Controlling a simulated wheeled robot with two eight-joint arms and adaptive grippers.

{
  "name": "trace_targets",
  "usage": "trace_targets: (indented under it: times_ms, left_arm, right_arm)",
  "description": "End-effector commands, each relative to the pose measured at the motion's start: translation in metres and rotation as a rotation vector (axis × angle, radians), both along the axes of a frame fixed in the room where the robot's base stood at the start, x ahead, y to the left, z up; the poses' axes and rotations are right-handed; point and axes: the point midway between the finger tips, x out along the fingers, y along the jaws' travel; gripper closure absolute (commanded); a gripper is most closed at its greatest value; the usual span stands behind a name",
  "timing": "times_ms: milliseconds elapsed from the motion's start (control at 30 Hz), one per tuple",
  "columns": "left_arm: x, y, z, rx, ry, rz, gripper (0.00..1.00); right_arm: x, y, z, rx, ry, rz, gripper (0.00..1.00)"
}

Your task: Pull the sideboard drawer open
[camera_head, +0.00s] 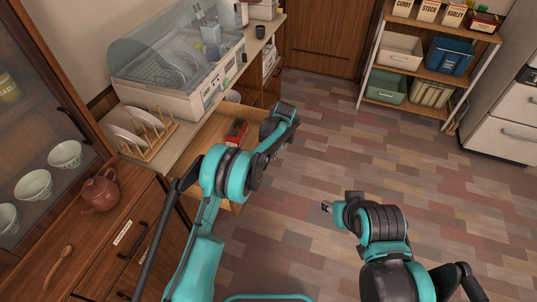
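A wooden drawer (212,137) stands pulled out from under the counter of the sideboard, and its light wood inside shows. A small red item (236,131) lies in it. My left arm crosses in front of the drawer and hides part of its front. My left gripper (283,114) is at the drawer's far right end; its fingers are hidden, and I cannot tell whether it touches the drawer. My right gripper (326,207) is over the floor, right of the drawer, its fingertips pointing left, slightly apart and empty.
A labelled cabinet front with a dark handle (135,241) is closed at lower left. A teapot (100,191) and wooden spoon (59,268) rest above it. A dish dryer (182,72) and plate rack (147,133) stand on the counter. The floor (400,160) is clear; a shelf (420,72) stands beyond.

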Motion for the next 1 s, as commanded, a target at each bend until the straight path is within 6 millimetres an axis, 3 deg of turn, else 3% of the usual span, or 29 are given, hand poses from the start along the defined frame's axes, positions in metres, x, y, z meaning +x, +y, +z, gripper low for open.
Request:
trace_targets:
  times_ms: [167,200,267,667,1000]
  left_arm:
    - [-0.001,0.000,-0.002,-0.001,0.003,0.000,1.00]
    - [-0.001,0.000,-0.002,-0.001,0.003,0.000,0.81]
    - [-0.001,0.000,-0.002,0.000,0.002,0.000,0.69]
    - [-0.001,-0.002,0.008,-0.001,0.001,-0.001,0.69]
    - [-0.006,-0.015,0.076,-0.001,0.001,-0.001,0.69]
  right_arm:
    - [0.000,0.000,0.000,0.000,0.000,0.000,0.60]
    - [0.000,0.000,0.000,0.000,0.000,0.000,0.60]
    - [0.000,0.000,0.000,0.000,0.000,0.000,0.60]
    - [0.000,0.000,0.000,0.000,0.000,0.000,0.60]
    - [0.000,0.000,0.000,0.000,0.000,0.000,0.60]
